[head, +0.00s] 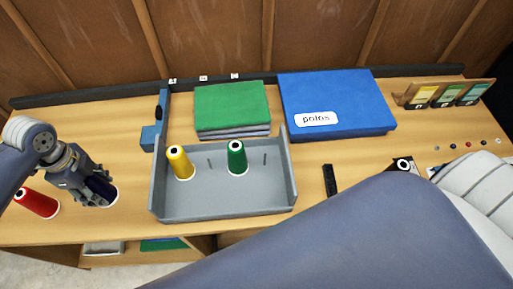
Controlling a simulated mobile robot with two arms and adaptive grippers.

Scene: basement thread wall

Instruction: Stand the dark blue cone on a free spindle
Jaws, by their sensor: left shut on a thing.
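My left gripper (98,193) is shut on the dark blue cone (102,187) at the left of the table. The cone lies tilted, its pale base end toward the right, and the fingers hide part of it. I cannot tell whether it touches the table. The grey spindle tray (225,210) stands to the right of the gripper. In it a yellow cone (180,163) and a green cone (237,158) stand upright. A bare spindle (209,162) shows between them, and another bare spindle (265,158) right of the green cone.
A red cone (37,203) lies left of my left gripper. Folded green cloth (232,106) and a blue box (340,100) sit behind the tray. A black bar (329,181) lies right of it. My right arm covers the front right.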

